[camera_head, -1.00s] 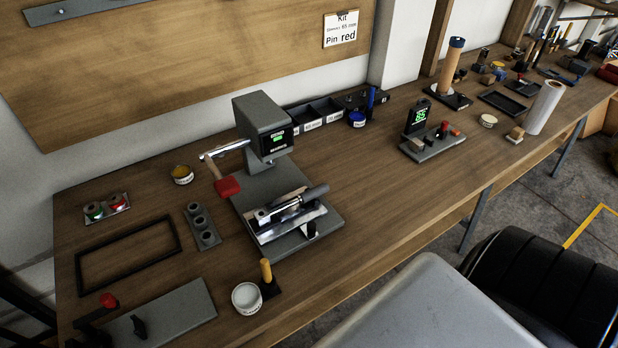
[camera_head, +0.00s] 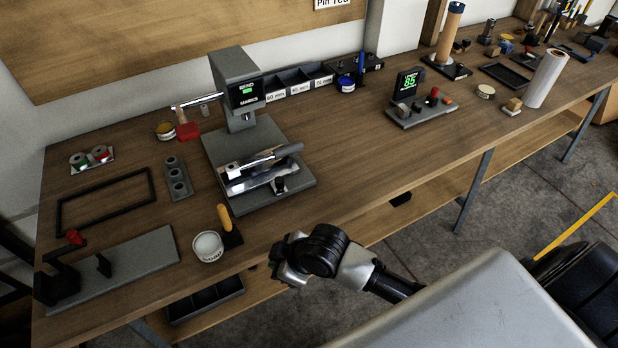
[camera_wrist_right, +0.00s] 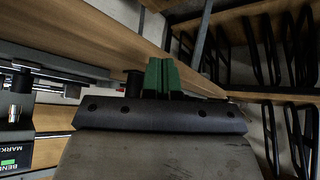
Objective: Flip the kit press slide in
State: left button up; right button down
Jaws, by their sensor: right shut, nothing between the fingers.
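The grey press (camera_head: 233,88) stands on the bench with a small green-lit display and a red-tipped lever (camera_head: 188,130). On its base, in front of the column, lies a shiny metal slide (camera_head: 260,180) with a dark cylindrical handle (camera_head: 287,151) pointing right. My right gripper (camera_head: 277,260) is off the bench's front edge, below and right of the press, apart from it. In the right wrist view its green fingers (camera_wrist_right: 161,77) are together and empty. Part of the press head (camera_wrist_right: 14,150) shows at the left there. My left gripper is out of view.
A yellow peg on a dark base (camera_head: 228,225) and a white round tin (camera_head: 207,246) stand near the front edge. A lower shelf holds a black tray (camera_head: 205,300). Open bench top lies right of the press, up to a gauge block (camera_head: 420,108).

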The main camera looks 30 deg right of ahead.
jog(key=w+r+n, duration=0.1)
jog(key=w+n, duration=0.1)
jog(key=w+r+n, duration=0.1)
jog(key=w+n, duration=0.1)
jog(key=w+a+r+n+g+y, duration=0.1)
jog(key=shift+w+r+n, duration=0.35)
jog(key=shift+w+n, duration=0.05)
jog(key=shift+n+h, duration=0.3)
jog(key=shift+n, duration=0.6)
jog(key=w+d+r, duration=0.1)
jog(key=w+d, duration=0.1)
jog(key=w+d+r, duration=0.1)
jog(key=w+d, duration=0.1)
jog(key=d, duration=0.1)
jog(key=w+d+r, duration=0.1)
jog(key=w+d, duration=0.1)
jog(key=d, duration=0.1)
jog(key=shift+d, duration=0.2)
jog(key=t, duration=0.1)
send_near(291, 183)
notch_tip(291, 183, up, 4)
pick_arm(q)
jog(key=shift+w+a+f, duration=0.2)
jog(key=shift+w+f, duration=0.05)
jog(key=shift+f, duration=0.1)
pick_arm(e)
jog(key=shift+a+f+h, duration=0.2)
jog(key=shift+h, duration=0.1)
